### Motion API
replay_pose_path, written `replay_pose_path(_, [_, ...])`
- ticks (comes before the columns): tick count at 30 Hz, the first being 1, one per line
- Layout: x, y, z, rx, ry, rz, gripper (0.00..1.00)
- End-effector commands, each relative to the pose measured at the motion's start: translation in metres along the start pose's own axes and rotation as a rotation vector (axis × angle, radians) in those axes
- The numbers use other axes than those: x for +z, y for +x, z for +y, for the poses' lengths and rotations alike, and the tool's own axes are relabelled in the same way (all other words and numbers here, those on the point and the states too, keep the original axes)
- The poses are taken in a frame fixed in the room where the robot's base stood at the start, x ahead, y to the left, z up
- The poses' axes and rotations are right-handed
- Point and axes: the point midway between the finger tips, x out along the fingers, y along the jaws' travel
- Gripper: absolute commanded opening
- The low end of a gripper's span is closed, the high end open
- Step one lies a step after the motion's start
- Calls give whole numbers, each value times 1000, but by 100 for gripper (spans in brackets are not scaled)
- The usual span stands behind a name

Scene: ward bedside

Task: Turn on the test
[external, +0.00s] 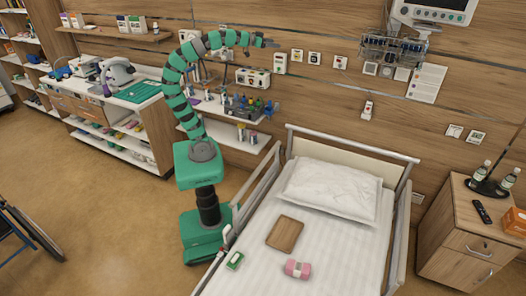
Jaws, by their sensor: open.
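My green and black arm rises from its base left of the bed and bends right toward the wall. My gripper (271,43) is at its end, open and empty, level with the upper part of the wall. Just below and right of it is a white wall box (281,64). A wider wall panel with round dark parts (253,78) sits below the gripper. Small square wall plates (297,55), (315,58) and (340,62) run to the right. The gripper appears apart from all of them; its depth is hard to judge. No label reading test is legible.
A shelf with bottles and a dark rack (245,107) lies under the panel. The bed (330,245) holds a pillow, a brown board (285,233) and a pink roll (297,269). A wire basket (393,48) hangs right. A bedside cabinet (455,235) stands far right. Floor at left is mostly clear.

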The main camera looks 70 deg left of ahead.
Motion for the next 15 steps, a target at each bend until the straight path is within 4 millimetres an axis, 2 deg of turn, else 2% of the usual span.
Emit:
replay_pose_path(1, [0, 0, 0, 0, 0, 0, 67])
replay_pose_path(8, [0, 0, 0, -1, -1, -1, 3])
replay_pose_path(11, [7, 6, -4, -11, -22, -16, 0])
replay_pose_path(14, [29, 22, -15, -39, -86, -60, 0])
replay_pose_path(15, [42, 31, -22, -57, -129, -86, 0])
